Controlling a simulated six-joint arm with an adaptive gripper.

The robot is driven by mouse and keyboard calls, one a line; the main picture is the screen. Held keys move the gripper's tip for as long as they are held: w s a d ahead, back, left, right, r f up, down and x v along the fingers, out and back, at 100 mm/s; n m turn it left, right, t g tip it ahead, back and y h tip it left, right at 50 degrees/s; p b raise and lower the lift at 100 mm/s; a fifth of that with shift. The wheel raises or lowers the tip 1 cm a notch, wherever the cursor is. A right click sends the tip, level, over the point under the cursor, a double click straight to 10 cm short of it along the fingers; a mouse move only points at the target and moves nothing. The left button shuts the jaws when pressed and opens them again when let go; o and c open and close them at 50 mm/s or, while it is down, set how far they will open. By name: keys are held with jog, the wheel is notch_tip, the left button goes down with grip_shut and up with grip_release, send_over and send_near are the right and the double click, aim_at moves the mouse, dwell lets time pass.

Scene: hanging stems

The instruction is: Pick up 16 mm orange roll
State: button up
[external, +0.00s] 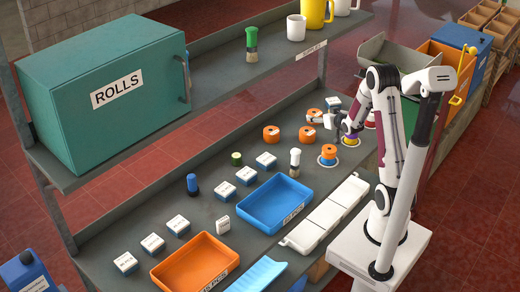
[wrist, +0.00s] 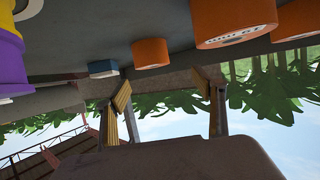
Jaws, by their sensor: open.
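Several orange rolls are on the shelf in the external view: one at left (external: 271,134), one in the middle (external: 307,135), one farther back (external: 315,115) close beside my gripper, and one on a blue-and-white base (external: 328,154). Their labels are too small to read, so I cannot tell which is 16 mm. My gripper (external: 335,119) is low over the shelf's right part. In the wrist view my gripper (wrist: 162,90) has its fingers apart with nothing held. Orange rolls show beyond the fingers: a small one (wrist: 150,53), a larger one (wrist: 226,22) and one cut off at right (wrist: 301,18).
A purple-and-yellow roll (external: 350,140) stands below my wrist, with a red roll (external: 370,121) behind. An upper shelf (external: 285,62) overhangs the back.

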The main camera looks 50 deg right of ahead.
aim_at(315, 113)
jog(key=shift+d+f, duration=0.6)
jog(key=shift+d, duration=0.15)
jog(key=shift+x, duration=1.25)
jog(key=shift+w, duration=0.15)
jog(key=shift+r+x, duration=0.1)
jog(key=shift+x, duration=1.15)
jog(key=shift+r+x, duration=0.15)
jog(key=shift+x, duration=1.1)
jog(key=shift+d, duration=0.15)
jog(key=c, duration=1.3)
